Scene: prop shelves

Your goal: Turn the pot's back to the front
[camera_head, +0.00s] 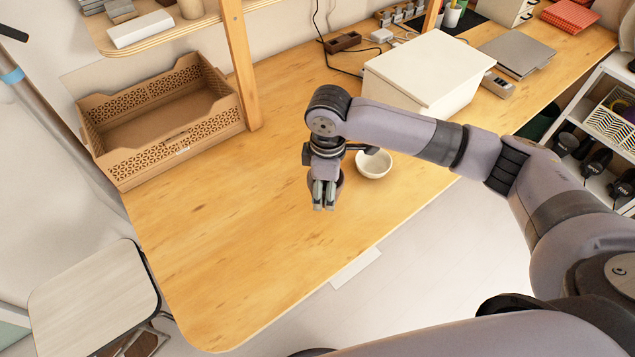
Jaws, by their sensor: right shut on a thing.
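My right gripper (325,196) points down over the wooden table, left of a small white round bowl-shaped vessel (375,165). Its two fingers are close together. A dark rounded edge (341,180) shows just behind the fingers; most of it is hidden, and I cannot tell whether it is the pot. The white vessel stands upright on the table. A dark part at my wrist overlaps its upper left rim, and I see clear space between its side and the fingers. My left gripper is not in view.
An empty brown lattice-sided crate (165,120) stands at the back left by a wooden shelf post (240,65). A white lidded box (430,72) is behind my right forearm. The table's left front (220,260) is clear. A stool (92,300) stands beyond its left edge.

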